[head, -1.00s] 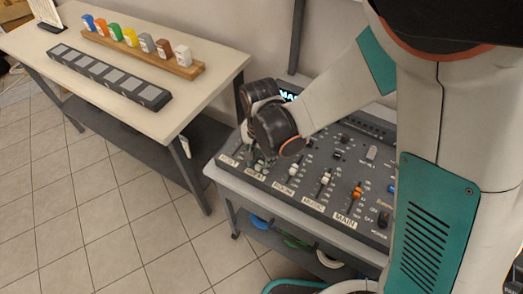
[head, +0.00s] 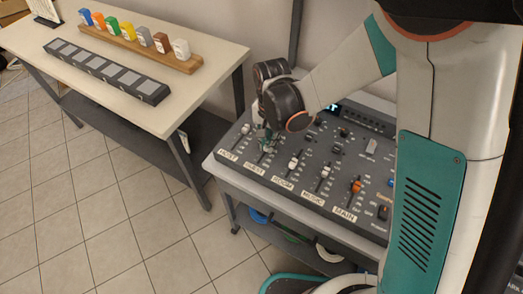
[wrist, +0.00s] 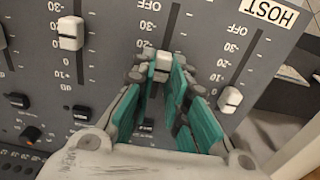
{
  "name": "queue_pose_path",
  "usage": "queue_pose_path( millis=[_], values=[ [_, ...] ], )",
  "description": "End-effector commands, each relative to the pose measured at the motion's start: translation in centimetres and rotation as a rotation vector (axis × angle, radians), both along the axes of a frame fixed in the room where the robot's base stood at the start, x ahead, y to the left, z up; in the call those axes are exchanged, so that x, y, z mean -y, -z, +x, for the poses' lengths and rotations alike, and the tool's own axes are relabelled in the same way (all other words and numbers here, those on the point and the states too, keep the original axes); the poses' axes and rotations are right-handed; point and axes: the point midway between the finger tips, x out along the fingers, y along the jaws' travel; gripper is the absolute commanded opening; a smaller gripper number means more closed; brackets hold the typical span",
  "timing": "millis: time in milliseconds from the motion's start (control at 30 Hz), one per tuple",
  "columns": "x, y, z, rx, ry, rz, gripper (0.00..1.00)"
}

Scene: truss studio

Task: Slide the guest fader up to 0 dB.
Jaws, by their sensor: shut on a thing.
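The guest fader's light cap (wrist: 163,61) is between my gripper's green fingers in the wrist view. It sits on its slot below the -20 mark, towards the louder end; the marks beside and beyond it are hidden by the fingers. My gripper (wrist: 161,72) is shut on this cap. In the head view, my gripper (head: 267,145) is over the guest channel, above the GUEST label (head: 254,168), and hides the cap.
The host fader (wrist: 230,99) stands to the right and the room fader (wrist: 71,33) to the left in the wrist view. The music fader (head: 324,172) and orange main fader (head: 356,186) are further right in the head view. Knobs (wrist: 82,113) lie near my gripper.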

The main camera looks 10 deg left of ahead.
Motion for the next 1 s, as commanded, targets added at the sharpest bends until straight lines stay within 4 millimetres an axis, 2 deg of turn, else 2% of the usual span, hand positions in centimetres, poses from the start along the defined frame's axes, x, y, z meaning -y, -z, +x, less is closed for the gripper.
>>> queue_pose_path(
  millis=[33, 133, 467, 500, 567, 1000],
  values=[
    [0.4, 0.1, 1.0, 0.000, 0.002, 0.001, 0.00],
    [0.8, 0.0, 2.0, 0.000, 0.002, 0.001, 0.00],
    [0.9, 0.0, 2.3, 0.000, -0.002, 0.001, 0.00],
    [0.9, 0.0, 2.3, 0.000, -0.002, 0.001, 0.21],
    [0.9, 0.0, 2.3, 0.000, -0.002, 0.001, 0.35],
    [1.0, -0.5, 2.3, 0.000, -0.001, 0.000, 0.35]
  ],
)
